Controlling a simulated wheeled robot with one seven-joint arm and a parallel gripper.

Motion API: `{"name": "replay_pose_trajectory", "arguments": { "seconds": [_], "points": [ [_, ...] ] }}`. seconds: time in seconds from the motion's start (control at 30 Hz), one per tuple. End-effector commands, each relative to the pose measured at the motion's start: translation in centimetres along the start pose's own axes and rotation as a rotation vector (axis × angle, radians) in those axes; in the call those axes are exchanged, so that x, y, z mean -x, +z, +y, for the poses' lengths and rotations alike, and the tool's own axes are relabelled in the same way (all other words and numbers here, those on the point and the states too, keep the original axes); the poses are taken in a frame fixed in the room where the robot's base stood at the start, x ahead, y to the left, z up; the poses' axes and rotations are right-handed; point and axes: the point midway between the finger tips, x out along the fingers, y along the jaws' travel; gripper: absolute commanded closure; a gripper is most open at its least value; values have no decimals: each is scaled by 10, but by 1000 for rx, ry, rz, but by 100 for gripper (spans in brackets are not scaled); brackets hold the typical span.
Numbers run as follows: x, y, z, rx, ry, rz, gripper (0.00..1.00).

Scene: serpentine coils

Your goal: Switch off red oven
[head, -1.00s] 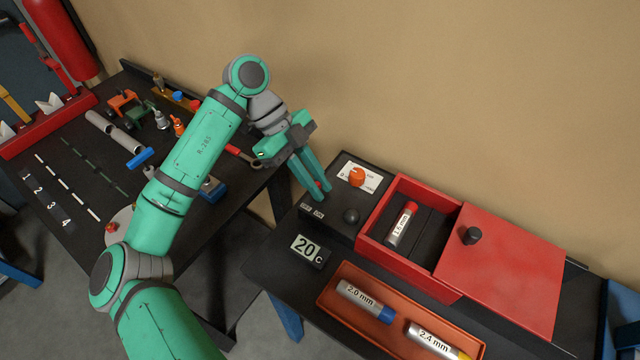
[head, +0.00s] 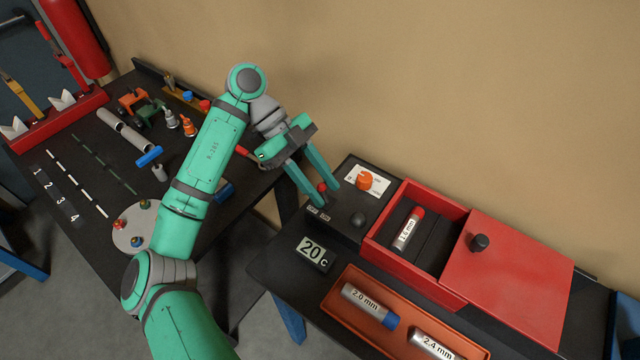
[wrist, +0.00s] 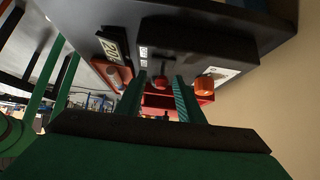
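The red oven is an open box (head: 462,205) with a tube marked 1.6 mm (head: 408,232) inside. Its red lid (head: 515,265) with a black knob lies to the right of the opening. A black control panel (head: 345,215) at its left carries an orange dial (head: 365,181), a black knob (head: 358,220) and a small red-topped switch (head: 322,187) near OFF/ON labels. My gripper (head: 330,196) is open over the panel's left part, its fingers on either side of the switch. The wrist view shows the red switch (wrist: 160,83) between the fingers; contact cannot be told.
A temperature display (head: 314,253) reads 20 C in front of the panel. An orange tray (head: 335,312) with tubes marked 2.0 mm and 2.4 mm lies before the oven. The left table (head: 95,235) holds tubes, small bottles and a round disc. A wall rises behind.

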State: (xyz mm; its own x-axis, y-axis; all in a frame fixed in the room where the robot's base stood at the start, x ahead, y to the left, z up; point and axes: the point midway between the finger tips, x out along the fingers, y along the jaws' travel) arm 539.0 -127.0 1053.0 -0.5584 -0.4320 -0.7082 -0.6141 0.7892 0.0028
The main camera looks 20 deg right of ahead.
Motion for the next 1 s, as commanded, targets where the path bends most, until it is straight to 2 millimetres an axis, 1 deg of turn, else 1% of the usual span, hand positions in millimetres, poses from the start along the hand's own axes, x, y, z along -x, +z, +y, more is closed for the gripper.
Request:
{"name": "replay_pose_trajectory", "arguments": {
  "seconds": [0.23, 0.37, 0.47, 0.8, 1.0],
  "points": [
    [0, 0, -1, 0, -2, -1, 67],
    [6, 0, -1, 0, -3, -2, 67],
    [17, 0, -1, 0, -2, -3, 67],
    [74, 0, -1, 3, -2, -3, 67],
    [97, 0, 0, 1, -1, -2, 67]
  ]
}}
